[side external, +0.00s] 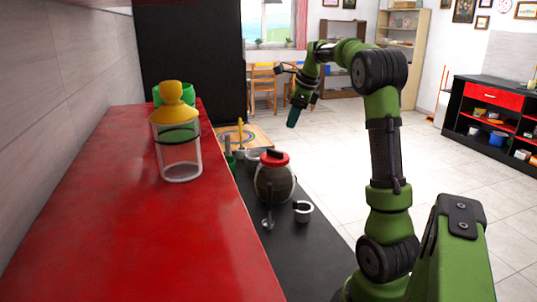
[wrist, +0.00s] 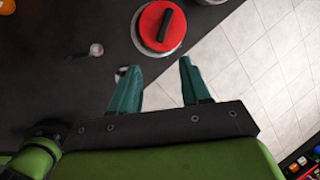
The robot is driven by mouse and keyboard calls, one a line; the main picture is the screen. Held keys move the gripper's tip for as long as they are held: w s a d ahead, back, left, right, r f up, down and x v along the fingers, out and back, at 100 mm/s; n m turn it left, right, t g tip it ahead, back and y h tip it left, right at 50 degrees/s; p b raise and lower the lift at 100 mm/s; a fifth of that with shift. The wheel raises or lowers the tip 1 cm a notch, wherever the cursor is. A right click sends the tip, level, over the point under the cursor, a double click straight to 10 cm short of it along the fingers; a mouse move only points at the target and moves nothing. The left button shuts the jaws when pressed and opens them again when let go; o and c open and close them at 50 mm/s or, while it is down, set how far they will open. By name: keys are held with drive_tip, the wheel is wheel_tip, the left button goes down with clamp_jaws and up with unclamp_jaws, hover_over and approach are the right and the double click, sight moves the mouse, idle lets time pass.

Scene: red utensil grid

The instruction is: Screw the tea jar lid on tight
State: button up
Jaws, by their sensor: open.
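The tea jar (side external: 274,186) is a dark, rounded jar standing on the black counter. Its red lid (side external: 273,158) with a black handle sits on top; in the wrist view the lid (wrist: 150,27) is at the upper middle, seen from above. I cannot tell how tightly the lid sits. My gripper (side external: 292,118) is raised in the air beyond the jar, apart from it. In the wrist view my gripper (wrist: 155,75) shows two teal fingers spread apart with nothing between them, and the lid lies ahead of the fingertips.
A small metal cup (side external: 303,211) and a spoon (side external: 268,222) are close to the jar. A glass jar with a yellow top (side external: 175,135) stands on the red shelf (side external: 110,230) to the left. The black counter (side external: 315,265) has bare room in front; open floor lies right.

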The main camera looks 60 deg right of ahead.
wheel_tip(320, 180, up, 2)
drive_tip(key=d+r+m, duration=0.1)
drive_tip(key=m, duration=0.5)
approach(275, 150)
drive_tip(key=x, duration=0.8)
drive_tip(key=shift+a+f, duration=0.1)
drive_tip(key=shift+f, duration=0.2)
drive_tip(key=c, duration=0.8)
clamp_jaws()
